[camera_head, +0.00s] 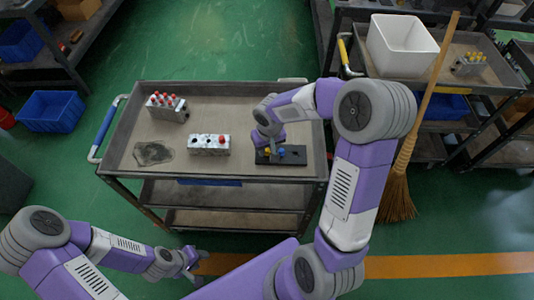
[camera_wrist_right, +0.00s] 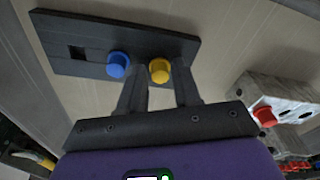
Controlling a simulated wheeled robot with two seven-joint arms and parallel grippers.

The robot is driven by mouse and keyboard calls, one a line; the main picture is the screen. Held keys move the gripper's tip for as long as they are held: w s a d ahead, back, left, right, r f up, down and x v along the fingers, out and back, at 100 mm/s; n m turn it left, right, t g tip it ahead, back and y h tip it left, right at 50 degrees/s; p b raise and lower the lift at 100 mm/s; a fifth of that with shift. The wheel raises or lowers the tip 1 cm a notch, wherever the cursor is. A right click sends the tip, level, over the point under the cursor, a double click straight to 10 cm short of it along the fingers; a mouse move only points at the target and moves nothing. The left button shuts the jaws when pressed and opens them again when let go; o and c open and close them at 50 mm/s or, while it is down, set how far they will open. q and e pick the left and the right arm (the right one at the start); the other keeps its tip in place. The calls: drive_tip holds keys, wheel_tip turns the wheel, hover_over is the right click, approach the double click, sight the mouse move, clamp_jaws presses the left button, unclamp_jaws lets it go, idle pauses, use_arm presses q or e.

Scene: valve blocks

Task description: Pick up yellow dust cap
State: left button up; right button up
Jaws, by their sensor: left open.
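The yellow dust cap (camera_wrist_right: 160,71) sits on a dark rectangular plate (camera_wrist_right: 60,35) in the right wrist view, beside a blue cap (camera_wrist_right: 118,65). The yellow cap (camera_head: 282,153) also shows in the head view, on the dark plate at the right of the cart top. My right gripper (camera_wrist_right: 161,78) is over the plate, with one finger on each side of the yellow cap. I cannot tell whether the fingers press on it. The blue cap lies just outside the left finger. My left gripper (camera_head: 190,262) is open and empty, low in front of the cart.
On the cart top (camera_head: 240,100) stand a valve block with one red cap (camera_head: 208,144) and one with several red caps (camera_head: 166,106). A dark patch (camera_head: 154,153) lies at left. A broom (camera_head: 405,150) and a white bin (camera_head: 400,45) are to the right.

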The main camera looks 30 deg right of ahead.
clamp_jaws()
idle(0.3)
